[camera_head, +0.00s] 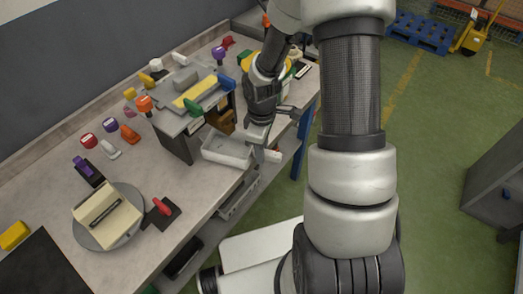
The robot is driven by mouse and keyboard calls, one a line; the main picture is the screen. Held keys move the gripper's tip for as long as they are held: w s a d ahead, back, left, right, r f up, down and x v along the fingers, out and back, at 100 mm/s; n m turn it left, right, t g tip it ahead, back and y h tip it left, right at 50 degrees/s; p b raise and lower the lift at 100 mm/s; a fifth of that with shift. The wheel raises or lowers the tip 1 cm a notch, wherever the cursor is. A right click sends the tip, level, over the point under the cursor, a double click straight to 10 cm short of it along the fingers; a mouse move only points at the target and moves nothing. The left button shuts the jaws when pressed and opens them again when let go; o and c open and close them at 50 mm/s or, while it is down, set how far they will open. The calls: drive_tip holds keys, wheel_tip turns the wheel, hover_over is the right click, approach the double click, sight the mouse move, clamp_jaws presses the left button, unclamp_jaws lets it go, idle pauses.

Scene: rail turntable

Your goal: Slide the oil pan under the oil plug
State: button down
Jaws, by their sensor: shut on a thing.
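A white rectangular open tray, which I take to be the oil pan (222,153), sits on the workbench near its front edge, just in front of a raised grey stand (174,143). My gripper (262,146) is at the pan's right end, pointing down, and appears shut on that end wall. The exact contact is partly hidden by the fingers. I cannot make out the oil plug; the space beneath the stand's top is mostly hidden. A brown block (221,121) shows under the stand, behind the pan.
A yellow bar (196,92) and a green handle (194,107) are on the stand. Several colored handles line the bench's back. A round turntable (82,240) holding a cream block (106,219) is at lower left. Bare bench (205,190) lies left of the pan.

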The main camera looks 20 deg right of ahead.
drive_tip(key=shift+f, duration=0.35)
drive_tip(key=c, duration=1.5)
unclamp_jaws()
